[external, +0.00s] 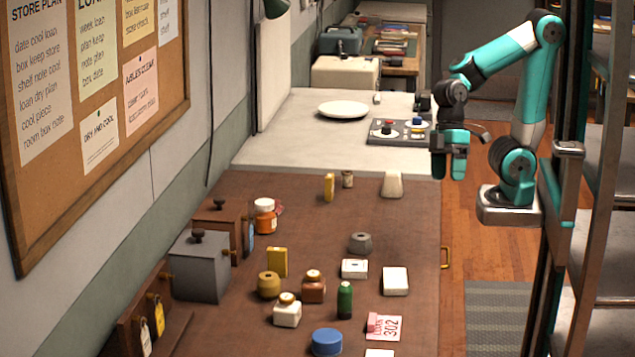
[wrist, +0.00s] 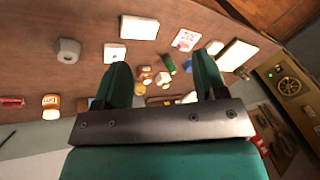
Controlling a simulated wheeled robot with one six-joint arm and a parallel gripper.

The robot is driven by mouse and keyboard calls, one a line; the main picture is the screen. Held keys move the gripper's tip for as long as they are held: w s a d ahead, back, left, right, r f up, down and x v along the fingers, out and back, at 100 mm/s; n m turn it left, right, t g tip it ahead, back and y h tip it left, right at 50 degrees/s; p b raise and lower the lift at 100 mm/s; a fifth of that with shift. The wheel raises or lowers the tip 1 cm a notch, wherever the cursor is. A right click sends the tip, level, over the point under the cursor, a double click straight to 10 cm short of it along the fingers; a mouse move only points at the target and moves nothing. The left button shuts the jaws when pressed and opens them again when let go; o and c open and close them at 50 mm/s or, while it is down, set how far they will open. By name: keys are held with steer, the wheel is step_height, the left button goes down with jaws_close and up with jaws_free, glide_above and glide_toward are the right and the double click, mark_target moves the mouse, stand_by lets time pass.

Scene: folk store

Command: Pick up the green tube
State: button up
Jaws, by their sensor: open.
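The green tube (external: 345,300) stands upright on the brown table in the external view, in front of a white box and right of an orange-brown jar. In the wrist view the green tube (wrist: 169,64) is small and far off, seen in the gap between the fingers. My gripper (external: 449,162) is open and empty, high up at the back right, well away from the tube. Its two teal fingers (wrist: 160,70) also show apart in the wrist view.
Close around the tube are a brown jar (external: 313,287), a white jar (external: 287,311), a blue round tin (external: 326,342), a red-and-white card (external: 386,327) and a white box (external: 395,281). A shelf rack (external: 600,200) stands at right.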

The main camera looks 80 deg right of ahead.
steer(key=w+a+f+n+b, duration=0.1)
steer(key=w+a+n+b, duration=0.25)
steer(key=w, duration=0.35)
steer(key=w+a+f+n+b, duration=0.2)
steer(key=w+a+b, duration=0.1)
steer(key=w+a, duration=0.25)
steer(key=n+b, duration=0.2)
steer(key=n, duration=0.1)
glide_above(343, 310)
steer(key=d, duration=0.4)
step_height(343, 310, down, 12)
steer(key=shift+t, duration=0.4)
steer(key=shift+s+a+x, duration=0.1)
steer(key=shift+x, duration=1.6)
steer(key=shift+s+a+x, duration=0.15)
steer(key=shift+x, duration=1.55)
steer(key=shift+r, duration=0.1)
steer(key=shift+c, duration=0.2)
steer(key=c, duration=0.8)
